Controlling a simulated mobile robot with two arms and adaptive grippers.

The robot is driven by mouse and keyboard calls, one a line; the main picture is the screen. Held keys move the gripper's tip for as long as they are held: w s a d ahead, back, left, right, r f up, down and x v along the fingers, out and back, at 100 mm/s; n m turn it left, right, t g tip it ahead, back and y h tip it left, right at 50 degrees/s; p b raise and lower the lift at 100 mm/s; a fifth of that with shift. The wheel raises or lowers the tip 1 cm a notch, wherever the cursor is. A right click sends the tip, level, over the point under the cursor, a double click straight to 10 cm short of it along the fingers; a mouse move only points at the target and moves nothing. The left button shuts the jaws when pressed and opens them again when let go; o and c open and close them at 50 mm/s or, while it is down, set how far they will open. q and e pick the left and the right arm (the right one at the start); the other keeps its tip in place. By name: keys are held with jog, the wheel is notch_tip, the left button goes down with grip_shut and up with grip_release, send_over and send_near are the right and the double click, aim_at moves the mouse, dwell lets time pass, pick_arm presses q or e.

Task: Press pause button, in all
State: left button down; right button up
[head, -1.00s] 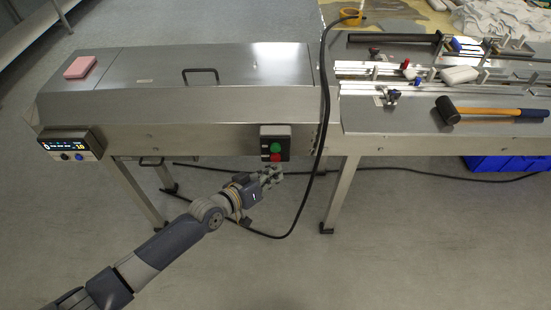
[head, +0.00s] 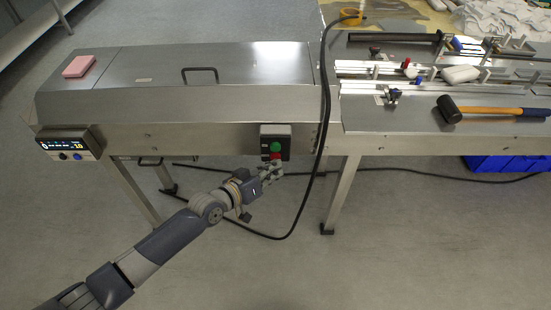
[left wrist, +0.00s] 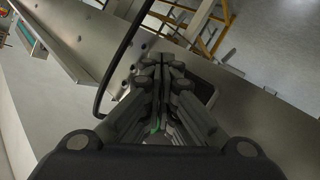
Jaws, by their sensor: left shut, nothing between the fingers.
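The dark button box (head: 286,142) is fixed to the front of the steel machine. It carries a green button (head: 276,146) above and a red button (head: 276,156) below, partly covered by my fingertips. My left gripper (head: 274,167) is shut and empty, its tips at the lower part of the box by the red button. I cannot tell whether they touch it. In the left wrist view the closed fingers (left wrist: 162,68) hide most of the box, and a bit of green shows between them. My right gripper is not in view.
A black cable (head: 322,110) hangs just right of the box down to the floor. A control panel (head: 69,144) with a lit display sits at the machine's left end. A mallet (head: 490,112) and a pink block (head: 79,66) lie on top. The floor in front is clear.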

pick_arm(q)
jog(key=shift+w, duration=0.25)
jog(key=shift+s+r, duration=0.1)
dwell(0.4)
jog(key=shift+s+p, duration=0.5)
jog(key=shift+s, duration=0.3)
jog(key=s+p, duration=0.3)
jog(key=s, duration=0.2)
dwell(0.8)
